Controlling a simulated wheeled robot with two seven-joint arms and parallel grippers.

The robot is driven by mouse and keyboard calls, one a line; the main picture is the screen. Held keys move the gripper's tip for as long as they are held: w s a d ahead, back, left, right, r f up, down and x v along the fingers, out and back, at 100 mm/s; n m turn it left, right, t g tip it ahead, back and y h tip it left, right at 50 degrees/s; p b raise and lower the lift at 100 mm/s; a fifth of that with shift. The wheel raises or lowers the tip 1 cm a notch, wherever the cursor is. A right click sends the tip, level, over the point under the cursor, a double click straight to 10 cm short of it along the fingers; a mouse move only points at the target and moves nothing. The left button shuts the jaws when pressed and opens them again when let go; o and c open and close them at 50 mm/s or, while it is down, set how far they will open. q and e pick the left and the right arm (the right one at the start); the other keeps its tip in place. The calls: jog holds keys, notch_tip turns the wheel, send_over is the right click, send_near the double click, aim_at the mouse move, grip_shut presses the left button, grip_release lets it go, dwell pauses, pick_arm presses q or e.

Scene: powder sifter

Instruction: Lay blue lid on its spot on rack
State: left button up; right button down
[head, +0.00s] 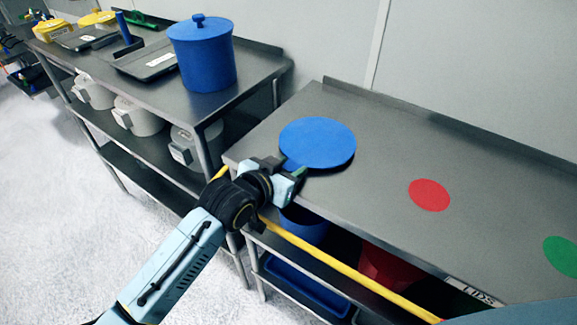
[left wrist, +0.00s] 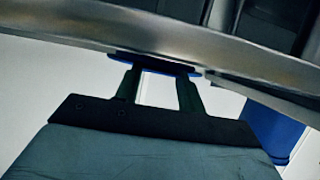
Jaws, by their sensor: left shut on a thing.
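The blue lid (head: 317,143) is a flat disc over the left end of the steel rack top (head: 380,152). It lies level and very close to the surface, with a thin shadow along its lower right edge; I cannot tell if it touches. My left gripper (head: 296,173) is shut on the lid's near edge, from the front side of the rack. In the left wrist view my fingers (left wrist: 160,75) reach up to a thin strip of the blue lid (left wrist: 155,64). No blue spot shows; the lid may cover it. My right gripper is out of view.
A red spot (head: 429,195) and a green spot (head: 563,255) lie bare to the right. A "LIDS" label (head: 474,291) and a yellow bar (head: 340,266) run along the front. A blue pot (head: 202,55) stands on the left table. A raised back edge borders the rack.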

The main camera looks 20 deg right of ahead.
pick_arm(q)
jog(key=o, duration=1.1)
jog(key=shift+c, duration=0.2)
jog(key=v, duration=1.3)
jog(key=shift+r, duration=0.15)
jog(key=shift+s+a, duration=0.1)
jog(key=shift+a, duration=0.05)
